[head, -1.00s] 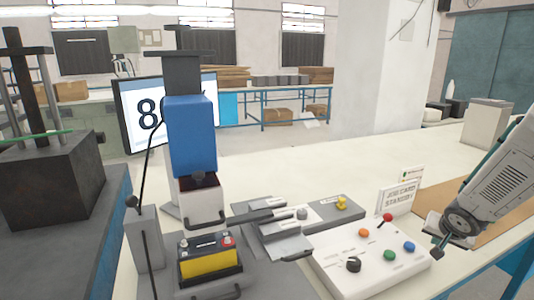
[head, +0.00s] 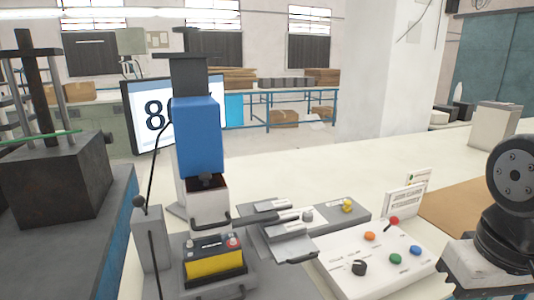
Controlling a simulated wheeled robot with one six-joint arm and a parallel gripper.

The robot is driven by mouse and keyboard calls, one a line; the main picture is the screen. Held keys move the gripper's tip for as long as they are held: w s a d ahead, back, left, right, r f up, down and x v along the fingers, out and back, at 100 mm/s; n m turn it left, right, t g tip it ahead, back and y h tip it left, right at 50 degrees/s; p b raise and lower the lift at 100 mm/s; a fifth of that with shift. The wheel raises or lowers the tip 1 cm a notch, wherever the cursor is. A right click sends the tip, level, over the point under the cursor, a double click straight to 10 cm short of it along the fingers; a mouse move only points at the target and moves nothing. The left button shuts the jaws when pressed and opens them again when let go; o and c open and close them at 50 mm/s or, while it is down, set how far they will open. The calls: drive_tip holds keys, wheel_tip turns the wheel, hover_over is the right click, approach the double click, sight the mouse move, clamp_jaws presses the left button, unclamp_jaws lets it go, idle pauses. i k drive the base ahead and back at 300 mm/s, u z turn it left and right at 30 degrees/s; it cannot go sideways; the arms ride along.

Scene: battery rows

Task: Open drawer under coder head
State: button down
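The blue coder head (head: 199,137) stands upright on a dark column left of centre. A white block (head: 207,203) is below it. A black battery with a yellow label (head: 215,262) sits in front of that block, on the grey base.
A white button box (head: 375,262) with coloured buttons stands between the coder and my arm. A small white sign (head: 403,202) stands behind it. A screen (head: 150,112) is behind the coder. A dark press (head: 55,180) stands at the left.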

sight(221, 285)
drive_tip(key=z, duration=0.1)
drive_tip(key=k, duration=0.6)
drive_tip(key=u, duration=1.3)
drive_tip(key=i, duration=0.5)
